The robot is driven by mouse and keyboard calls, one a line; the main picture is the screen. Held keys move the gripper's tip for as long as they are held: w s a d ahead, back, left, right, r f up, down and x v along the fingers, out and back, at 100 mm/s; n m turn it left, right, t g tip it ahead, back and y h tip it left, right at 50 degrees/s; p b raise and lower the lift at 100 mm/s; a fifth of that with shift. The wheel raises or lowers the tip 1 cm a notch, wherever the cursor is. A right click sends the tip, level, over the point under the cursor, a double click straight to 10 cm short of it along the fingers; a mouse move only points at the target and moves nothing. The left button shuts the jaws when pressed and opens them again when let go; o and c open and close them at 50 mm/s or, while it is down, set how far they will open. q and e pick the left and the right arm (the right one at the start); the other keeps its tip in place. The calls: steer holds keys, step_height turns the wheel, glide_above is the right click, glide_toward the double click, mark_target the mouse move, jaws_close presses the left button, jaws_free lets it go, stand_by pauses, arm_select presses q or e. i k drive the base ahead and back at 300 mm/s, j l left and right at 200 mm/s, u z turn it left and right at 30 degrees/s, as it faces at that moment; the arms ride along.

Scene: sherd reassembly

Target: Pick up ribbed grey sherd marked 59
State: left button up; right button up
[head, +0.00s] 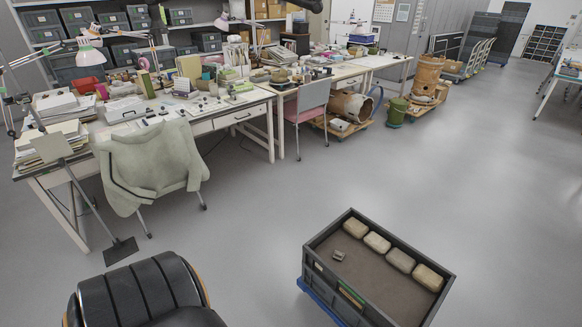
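I cannot make out a ribbed grey sherd marked 59; no number is readable at this distance. A small greyish piece (338,255) lies on the brown floor of a dark grey crate (437,298), near its left side; its ribs or marking are too small to tell. Many small items lie on the long worktable (218,117), too small to tell apart. Neither of my grippers shows in the head view.
The crate stands on a blue dolly (318,301) and holds several beige blocks (377,242) along its far side. A black padded chair (138,292) is at the lower left. A jacket-draped chair (155,168) stands at the worktable. Grey floor (270,220) lies clear between.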

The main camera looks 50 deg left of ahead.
mark_target(337, 256)
steer(key=u, duration=0.95)
